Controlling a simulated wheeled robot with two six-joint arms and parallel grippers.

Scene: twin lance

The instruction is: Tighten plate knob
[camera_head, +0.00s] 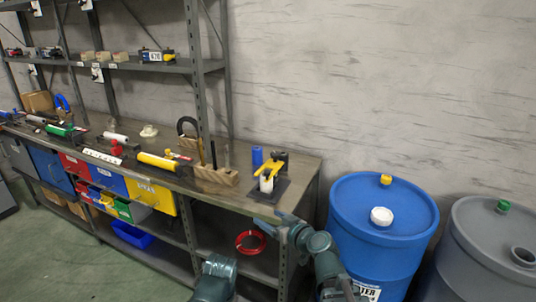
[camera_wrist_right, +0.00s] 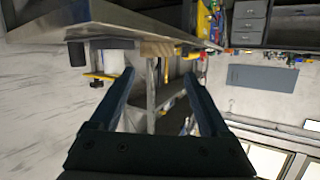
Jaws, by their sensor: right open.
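A dark plate (camera_head: 282,191) lies at the right end of the workbench. On it stand a yellow clamp-like part (camera_head: 267,167), a white cylinder (camera_head: 266,184) and a black part (camera_head: 280,157) that may be the knob. A blue cylinder (camera_head: 257,156) stands at its back left. My right gripper (camera_head: 273,220) is at the bench's front edge, just in front of and below the plate. In the right wrist view, which is upside down, its jaws (camera_wrist_right: 160,76) are open and empty. The yellow part (camera_wrist_right: 98,76) shows beyond one finger. My left gripper is not seen.
A wooden block (camera_head: 216,175) with upright pegs and a yellow tube (camera_head: 158,162) lie left on the bench. A metal shelf post (camera_head: 195,80) rises behind. A blue barrel (camera_head: 375,240) and a grey barrel (camera_head: 475,260) stand right of the bench.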

